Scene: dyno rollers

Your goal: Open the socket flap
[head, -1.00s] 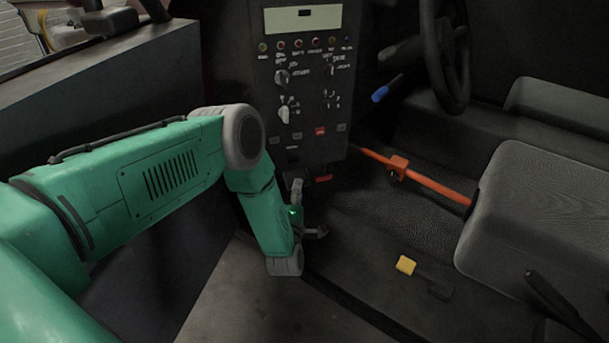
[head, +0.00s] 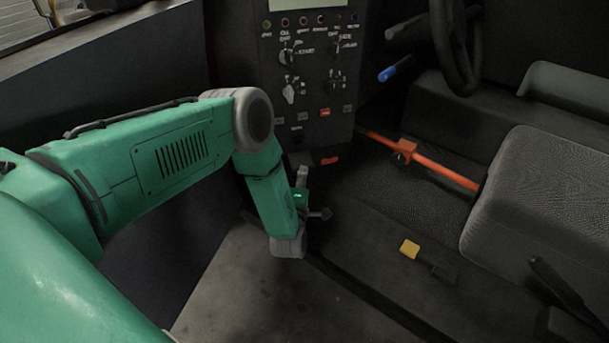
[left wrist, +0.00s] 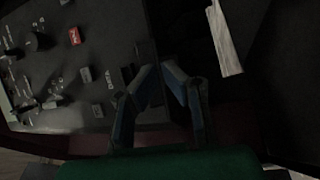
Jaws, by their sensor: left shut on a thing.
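My left gripper (head: 308,200) is low beside the bottom of the black control console (head: 312,75) in the head view. Its fingers are small and partly hidden by my wrist there. In the left wrist view its two blue-grey fingers (left wrist: 162,72) converge on a dark, thin part at the console's edge (left wrist: 146,40). The gripper is shut on this part, which I take to be the socket flap, though it is too dark to make out clearly. The socket itself cannot be made out. My right gripper is not in view.
A red part (head: 330,160) sits under the console. An orange lever (head: 440,172) runs to the grey seat (head: 540,205) on the right. A yellow pedal-like piece (head: 410,249) is on the floor. A steering wheel (head: 462,50) stands at the upper right.

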